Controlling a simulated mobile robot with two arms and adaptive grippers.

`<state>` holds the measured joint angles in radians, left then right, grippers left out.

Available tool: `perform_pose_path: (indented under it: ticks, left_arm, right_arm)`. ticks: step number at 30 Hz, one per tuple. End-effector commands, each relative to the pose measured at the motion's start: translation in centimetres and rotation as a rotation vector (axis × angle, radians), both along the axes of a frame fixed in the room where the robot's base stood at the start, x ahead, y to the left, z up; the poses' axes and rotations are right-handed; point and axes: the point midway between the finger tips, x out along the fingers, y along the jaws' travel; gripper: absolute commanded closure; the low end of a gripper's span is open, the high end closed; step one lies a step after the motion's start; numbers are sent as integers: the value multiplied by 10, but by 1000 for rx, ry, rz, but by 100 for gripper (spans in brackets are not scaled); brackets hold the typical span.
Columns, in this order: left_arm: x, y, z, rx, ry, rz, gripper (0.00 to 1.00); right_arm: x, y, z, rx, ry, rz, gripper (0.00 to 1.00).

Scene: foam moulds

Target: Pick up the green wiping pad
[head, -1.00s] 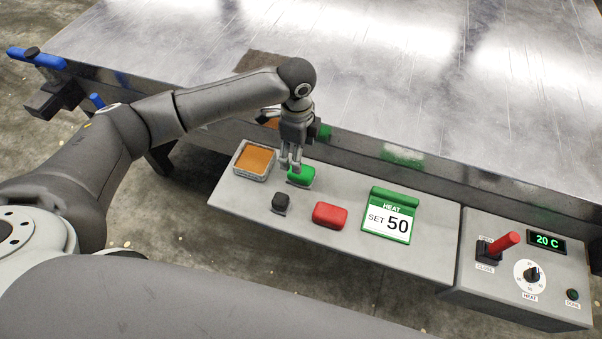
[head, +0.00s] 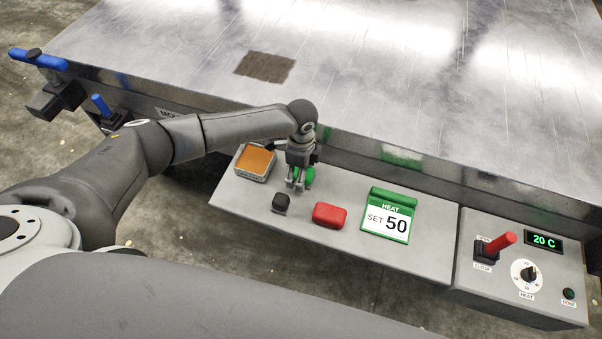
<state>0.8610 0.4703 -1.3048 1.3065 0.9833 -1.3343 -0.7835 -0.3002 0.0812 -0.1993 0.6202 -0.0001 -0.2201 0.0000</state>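The green wiping pad (head: 310,176) lies on the grey shelf in front of the metal table. It is mostly hidden behind my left gripper (head: 297,186), which points down over it. Green shows beside and behind the fingers. The fingers are low, at the pad's height. I cannot tell whether they are closed on it or only around it. My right gripper is not in view.
A control box with a red lever (head: 497,243) stands right. The metal table (head: 350,80) has a dark patch (head: 265,67).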

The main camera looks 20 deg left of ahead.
Motion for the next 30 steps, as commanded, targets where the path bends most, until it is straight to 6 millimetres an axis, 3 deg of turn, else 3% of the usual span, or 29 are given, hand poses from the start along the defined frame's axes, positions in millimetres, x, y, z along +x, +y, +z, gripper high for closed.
perform_pose_path:
  ticks: [4, 16, 25, 30]
  left_arm:
    - [0, 0, 0, 0, 0, 0, 29]
    - [0, 0, 0, 0, 0, 0, 79]
    - [0, 0, 2, -1, 0, 0, 80]
    - [1, -1, 13, -2, -2, 0, 80]
  right_arm:
    - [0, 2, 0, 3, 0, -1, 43]
    - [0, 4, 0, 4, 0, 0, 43]
    - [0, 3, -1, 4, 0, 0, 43]
    - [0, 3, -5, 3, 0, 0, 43]
